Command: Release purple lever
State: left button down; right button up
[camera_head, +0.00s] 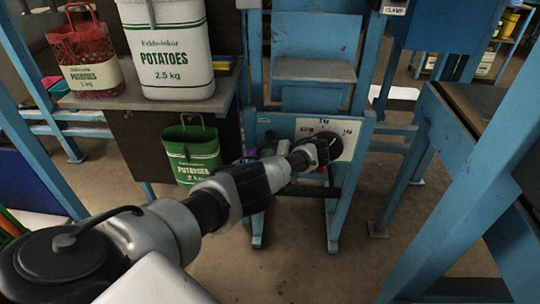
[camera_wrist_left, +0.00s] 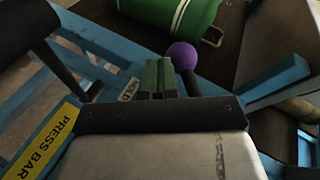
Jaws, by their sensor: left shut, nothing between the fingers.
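The purple lever shows in the left wrist view as a round purple knob (camera_wrist_left: 182,54) on a dark stem. My left gripper (camera_wrist_left: 158,78) shows there as two green fingers close together with nothing between them. The knob is just right of and beyond the fingertips, and I see no grip on it. Whether they touch is unclear. In the head view my left arm reaches from the lower left to the blue frame (camera_head: 347,195), and its wrist covers part of the white panel (camera_head: 345,130). The fingers and lever cannot be clearly made out there. My right gripper is not in view.
A green potato sack (camera_head: 192,150) hangs left of the frame. A white sack (camera_head: 170,45) and a red sack (camera_head: 82,55) stand on a shelf at upper left. A yellow PRESS BAR label (camera_wrist_left: 45,142) lies left of the gripper. A blue table (camera_head: 440,120) stands at right.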

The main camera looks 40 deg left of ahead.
pick_arm(q)
jog(key=d+r+p, duration=0.6)
jog(key=d+r, duration=0.5)
jog(key=shift+w+d+p, duration=0.3)
jog(key=shift+w+d, duration=0.05)
jog(key=shift+w, duration=0.05)
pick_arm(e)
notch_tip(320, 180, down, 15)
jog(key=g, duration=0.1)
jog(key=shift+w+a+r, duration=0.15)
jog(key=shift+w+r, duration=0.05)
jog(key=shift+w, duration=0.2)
